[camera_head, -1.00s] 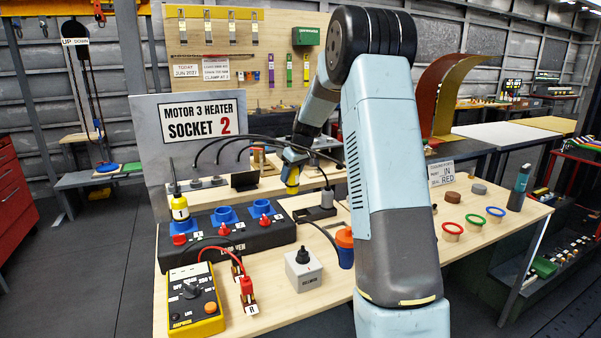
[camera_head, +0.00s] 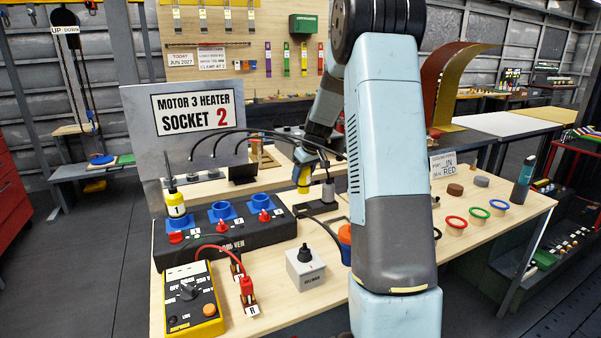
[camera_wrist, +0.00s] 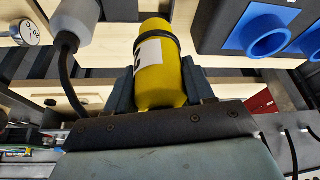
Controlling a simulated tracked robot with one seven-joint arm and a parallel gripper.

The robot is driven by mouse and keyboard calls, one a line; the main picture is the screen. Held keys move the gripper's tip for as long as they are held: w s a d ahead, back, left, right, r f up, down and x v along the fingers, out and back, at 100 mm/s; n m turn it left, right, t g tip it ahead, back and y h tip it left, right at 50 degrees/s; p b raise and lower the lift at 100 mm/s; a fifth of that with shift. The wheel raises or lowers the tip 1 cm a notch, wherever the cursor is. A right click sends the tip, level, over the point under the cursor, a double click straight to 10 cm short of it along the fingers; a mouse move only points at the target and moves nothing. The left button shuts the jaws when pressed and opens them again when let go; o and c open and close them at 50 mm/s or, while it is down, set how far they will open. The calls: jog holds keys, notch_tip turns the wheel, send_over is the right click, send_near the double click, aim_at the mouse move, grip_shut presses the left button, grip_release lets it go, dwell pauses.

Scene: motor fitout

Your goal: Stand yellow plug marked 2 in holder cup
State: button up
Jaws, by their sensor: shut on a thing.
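My gripper (camera_head: 305,168) is shut on a yellow plug (camera_head: 304,180) and holds it in the air behind the black socket box (camera_head: 225,240). In the wrist view the plug (camera_wrist: 158,72) sits between both fingers, with a black band and a white label whose mark is only partly seen. Which one is the holder cup is not marked clearly. Another yellow plug, marked 1 (camera_head: 176,206), stands in the box's left blue socket.
A sign reads "Motor 3 heater socket 2" (camera_head: 195,115); a smaller card (camera_head: 443,164) ends "IN RED". A yellow meter (camera_head: 190,300), a grey knob box (camera_head: 305,268) and an orange-topped item (camera_head: 345,236) stand in front. A bottle (camera_head: 524,172) is at the right edge. Cables arch near my gripper.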

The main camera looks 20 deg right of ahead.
aim_at(302, 186)
jog(key=shift+a+f, duration=0.1)
jog(key=shift+f, duration=2.4)
jog(key=shift+a+f, duration=0.1)
jog(key=shift+f, duration=1.85)
jog(key=o, duration=1.2)
jog(key=v, duration=1.3)
jog(key=shift+s+r, duration=0.15)
jog(key=shift+r, duration=0.1)
